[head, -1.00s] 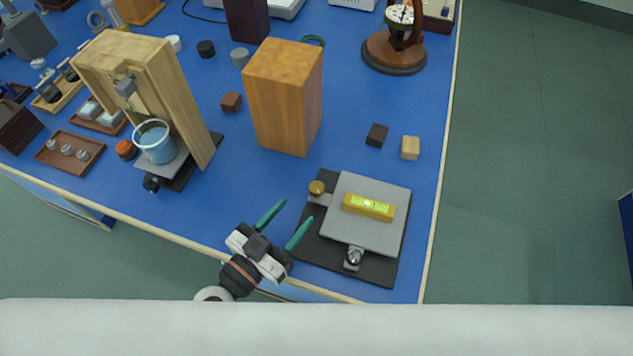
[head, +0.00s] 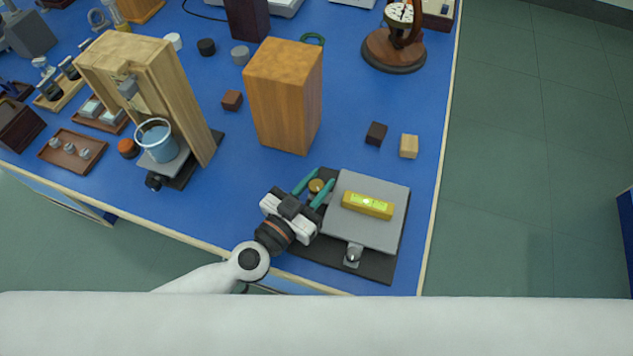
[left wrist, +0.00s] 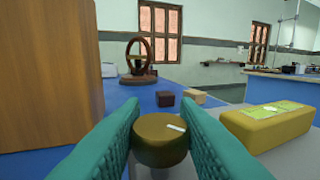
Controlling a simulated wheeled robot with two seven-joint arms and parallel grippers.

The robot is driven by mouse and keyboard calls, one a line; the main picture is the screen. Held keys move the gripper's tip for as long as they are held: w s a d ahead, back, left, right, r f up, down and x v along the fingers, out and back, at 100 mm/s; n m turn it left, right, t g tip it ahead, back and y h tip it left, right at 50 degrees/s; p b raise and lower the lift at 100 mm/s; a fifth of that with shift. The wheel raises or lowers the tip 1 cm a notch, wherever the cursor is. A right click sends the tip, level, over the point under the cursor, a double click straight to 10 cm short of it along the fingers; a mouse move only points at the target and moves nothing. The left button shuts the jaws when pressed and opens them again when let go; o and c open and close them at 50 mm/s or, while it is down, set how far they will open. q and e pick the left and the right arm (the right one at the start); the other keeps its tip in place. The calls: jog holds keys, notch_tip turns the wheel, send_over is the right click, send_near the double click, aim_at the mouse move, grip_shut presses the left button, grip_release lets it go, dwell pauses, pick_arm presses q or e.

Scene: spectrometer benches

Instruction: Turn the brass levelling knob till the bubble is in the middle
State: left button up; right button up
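The brass levelling knob (head: 316,186) is at the left corner of a grey levelling plate (head: 376,229) on a dark base. My left gripper (head: 314,190) has its two green fingers on either side of the knob. In the left wrist view the knob (left wrist: 161,138) sits between the fingertips with a white mark on top; whether the fingers touch it I cannot tell. The yellow spirit level (head: 368,205) lies on the plate; its green vial (left wrist: 280,107) shows, but the bubble's place is too small to tell. My right gripper is not in view.
A tall wooden block (head: 284,97) stands just behind the knob. A silver knob (head: 353,254) is at the plate's front. Small dark (head: 376,134) and pale (head: 409,146) cubes lie behind the plate. A wooden frame with a blue beaker (head: 157,141) stands left.

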pick_arm(q)
jog(key=c, duration=0.4)
jog(key=shift+r+n+y+p, duration=0.15)
jog(key=shift+n+y+p, duration=0.2)
jog(key=shift+p, duration=0.35)
jog(key=n+t+y+p, duration=0.2)
jog(key=y+p, duration=0.1)
jog(key=p, duration=0.1)
jog(key=shift+r+y, duration=0.1)
jog(key=shift+y, duration=0.15)
jog(key=shift+d+n+t+y+p, duration=0.1)
jog(key=shift+n+t+y+p, duration=0.3)
jog(key=shift+n+y+p, duration=0.45)
jog(key=shift+f+n+y+p, duration=0.25)
jog(key=shift+n+y+p, duration=0.45)
jog(key=shift+y, duration=0.55)
jog(key=shift+t+y, duration=0.3)
jog(key=o, duration=1)
